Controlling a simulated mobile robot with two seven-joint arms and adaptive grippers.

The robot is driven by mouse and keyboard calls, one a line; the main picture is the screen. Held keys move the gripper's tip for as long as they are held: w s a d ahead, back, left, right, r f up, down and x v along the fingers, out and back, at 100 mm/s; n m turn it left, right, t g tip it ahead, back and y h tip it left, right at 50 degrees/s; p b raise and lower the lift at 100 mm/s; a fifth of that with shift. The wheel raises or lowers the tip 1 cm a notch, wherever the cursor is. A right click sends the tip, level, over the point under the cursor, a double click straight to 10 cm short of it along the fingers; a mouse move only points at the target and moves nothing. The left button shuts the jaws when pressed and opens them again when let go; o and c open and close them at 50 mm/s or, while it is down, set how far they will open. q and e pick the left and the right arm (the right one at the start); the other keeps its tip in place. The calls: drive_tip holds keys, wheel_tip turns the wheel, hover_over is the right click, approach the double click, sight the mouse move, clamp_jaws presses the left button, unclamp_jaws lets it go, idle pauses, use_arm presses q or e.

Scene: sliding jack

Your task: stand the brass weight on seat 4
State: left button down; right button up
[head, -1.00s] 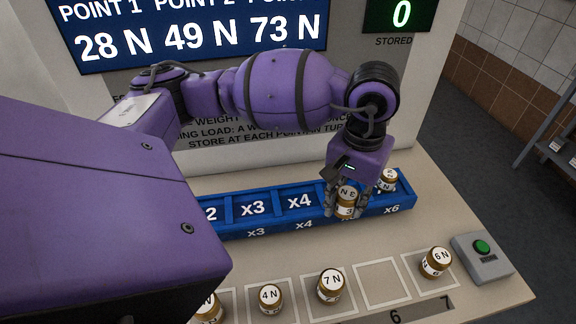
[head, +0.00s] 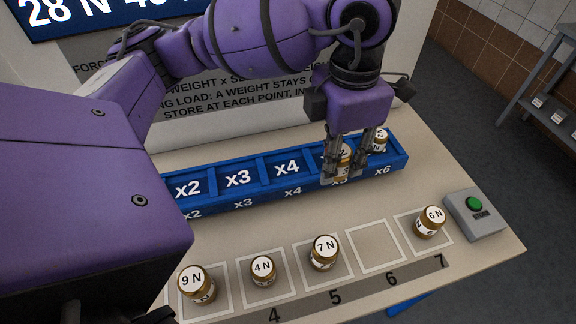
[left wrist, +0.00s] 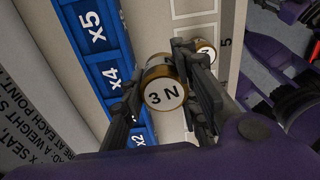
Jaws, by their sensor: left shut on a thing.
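The held brass weight (head: 343,161), labelled 3 N in the left wrist view (left wrist: 165,92), is between the fingers of my left gripper (head: 343,172). The gripper is shut on it, at the x5 section of the blue seat rail (head: 238,184). The fingers partly hide the weight in the head view, and I cannot tell whether its base touches the rail. The x4 seat (head: 287,167) is just left of the gripper and looks empty. Another brass weight (head: 378,142) stands at x6. My right gripper is not in view.
Brass weights 9 N (head: 197,285), 4 N (head: 262,270), 7 N (head: 324,254) and 6 N (head: 429,222) stand on outlined squares in front. One square (head: 375,246) between 7 N and 6 N is empty. A box with a green button (head: 474,205) is at the right.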

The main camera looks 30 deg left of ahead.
use_arm(q)
drive_tip(key=n, duration=0.3)
drive_tip(key=r+n, duration=0.1)
drive_tip(key=n, duration=0.3)
drive_tip(key=shift+s+d+b, duration=0.15)
drive_tip(key=shift+d+b, duration=0.05)
drive_tip(key=shift+b, duration=0.1)
drive_tip(key=n, duration=0.3)
drive_tip(key=shift+s+r+n, duration=0.1)
drive_tip(key=shift+r+n, duration=0.15)
drive_tip(key=shift+n, duration=0.05)
drive_tip(key=shift+a, duration=0.15)
drive_tip(key=w+a+f, duration=0.2)
drive_tip(key=a+f, duration=0.2)
drive_tip(key=a, duration=0.5)
hover_over(285, 167)
drive_tip(key=shift+n, duration=0.3)
drive_tip(key=f, duration=0.5)
drive_tip(key=shift+s+d, duration=0.1)
drive_tip(key=shift+d, duration=0.25)
drive_tip(key=shift+a+f, duration=0.2)
drive_tip(key=shift+f, duration=0.05)
drive_tip(key=shift+a+f, duration=0.15)
drive_tip(key=shift+f, duration=1.55)
drive_tip(key=shift+f, duration=0.1)
